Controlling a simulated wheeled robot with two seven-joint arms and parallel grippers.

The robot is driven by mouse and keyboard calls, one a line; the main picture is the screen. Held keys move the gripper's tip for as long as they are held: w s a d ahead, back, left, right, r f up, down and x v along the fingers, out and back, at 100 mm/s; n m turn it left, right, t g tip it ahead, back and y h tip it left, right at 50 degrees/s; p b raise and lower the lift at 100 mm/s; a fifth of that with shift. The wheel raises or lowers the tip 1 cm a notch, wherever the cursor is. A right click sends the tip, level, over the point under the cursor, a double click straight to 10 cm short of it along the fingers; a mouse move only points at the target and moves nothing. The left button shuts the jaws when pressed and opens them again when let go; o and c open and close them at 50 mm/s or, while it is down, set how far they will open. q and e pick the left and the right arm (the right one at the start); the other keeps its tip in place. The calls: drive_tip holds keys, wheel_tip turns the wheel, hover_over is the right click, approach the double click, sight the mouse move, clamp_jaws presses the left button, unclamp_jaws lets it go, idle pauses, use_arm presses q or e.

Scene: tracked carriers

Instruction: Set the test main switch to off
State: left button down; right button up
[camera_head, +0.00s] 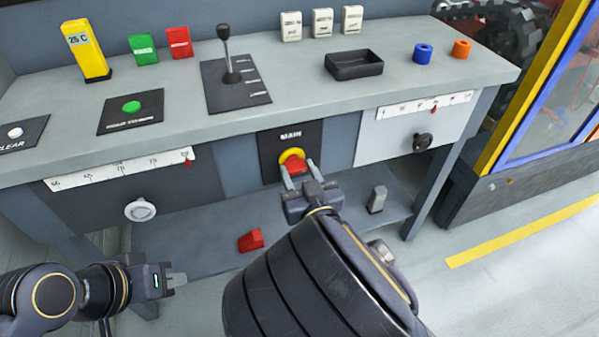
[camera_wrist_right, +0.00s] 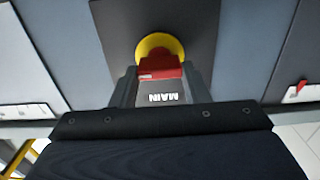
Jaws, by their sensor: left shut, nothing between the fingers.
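The main switch is a red handle (camera_head: 294,168) on a yellow round base, set in a dark plate (camera_head: 270,140) marked MAIN on the bench front. In the right wrist view the red handle (camera_wrist_right: 160,68) lies between the fingers, in front of the yellow base (camera_wrist_right: 158,45). My right gripper (camera_head: 301,172) is at the switch, with one finger on each side of the handle. I cannot tell whether the fingers press on it. My left gripper (camera_head: 176,280) is shut and empty, low at the left in front of the bench, away from the switch.
A white knob (camera_head: 140,210) and a black knob (camera_head: 422,142) sit on panels either side. A lever (camera_head: 230,68), a black tray (camera_head: 354,64) and a green button (camera_head: 131,107) are on the bench top. A red block (camera_head: 250,240) lies on the lower shelf.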

drive_tip(key=shift+c, duration=0.9)
drive_tip(key=shift+n, duration=0.3)
drive_tip(key=n, duration=0.3)
drive_tip(key=shift+a+n, duration=0.1)
drive_tip(key=shift+n, duration=0.3)
drive_tip(key=n, duration=0.4)
drive_tip(key=shift+f+p, duration=0.1)
drive_tip(key=shift+p, duration=0.25)
drive_tip(key=n, duration=0.5)
drive_tip(key=shift+s+a+f+p, duration=0.1)
drive_tip(key=shift+p, duration=0.25)
drive_tip(key=n, duration=0.4)
drive_tip(key=shift+f, duration=0.1)
drive_tip(key=shift+n+p, duration=0.3)
